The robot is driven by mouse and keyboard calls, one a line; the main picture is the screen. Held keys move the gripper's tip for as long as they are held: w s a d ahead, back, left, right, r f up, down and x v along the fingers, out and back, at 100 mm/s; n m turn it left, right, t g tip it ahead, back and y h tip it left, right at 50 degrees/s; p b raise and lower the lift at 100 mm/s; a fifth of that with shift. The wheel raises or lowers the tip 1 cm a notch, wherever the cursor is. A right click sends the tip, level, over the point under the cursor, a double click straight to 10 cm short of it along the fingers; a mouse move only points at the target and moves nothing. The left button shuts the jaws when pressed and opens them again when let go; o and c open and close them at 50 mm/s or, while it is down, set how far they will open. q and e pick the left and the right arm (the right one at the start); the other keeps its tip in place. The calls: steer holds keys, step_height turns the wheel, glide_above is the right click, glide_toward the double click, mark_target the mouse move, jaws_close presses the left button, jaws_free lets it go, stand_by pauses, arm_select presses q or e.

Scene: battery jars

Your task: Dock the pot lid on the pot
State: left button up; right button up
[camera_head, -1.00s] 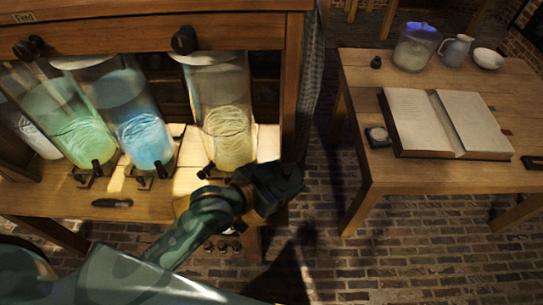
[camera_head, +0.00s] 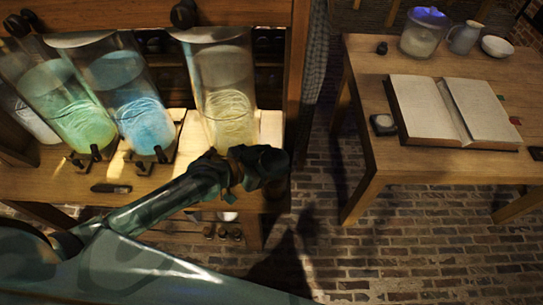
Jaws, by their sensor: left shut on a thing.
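My left gripper (camera_head: 262,168) is at the end of the arm that comes in from the lower left, at the front edge of the shelf and just right of the yellow jar. It is shut on a dark thing that blends with the jaws; I cannot tell whether it is the pot lid. I cannot pick out the pot for certain. A glass vessel (camera_head: 420,38) with a bluish top stands at the back of the right table. My right gripper is not in view.
Green (camera_head: 75,115), blue (camera_head: 138,105) and yellow (camera_head: 226,98) glass jars with dark taps stand on the wooden shelf. The right table (camera_head: 362,100) holds an open book (camera_head: 455,108), a jug (camera_head: 464,38) and a white bowl (camera_head: 496,46). Brick floor lies between.

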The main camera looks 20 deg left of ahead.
arm_select(q)
steer(key=shift+f, duration=0.4)
steer(key=shift+s+r, duration=0.1)
stand_by(1.1)
steer(key=shift+f, duration=0.7)
steer(key=o, duration=0.8)
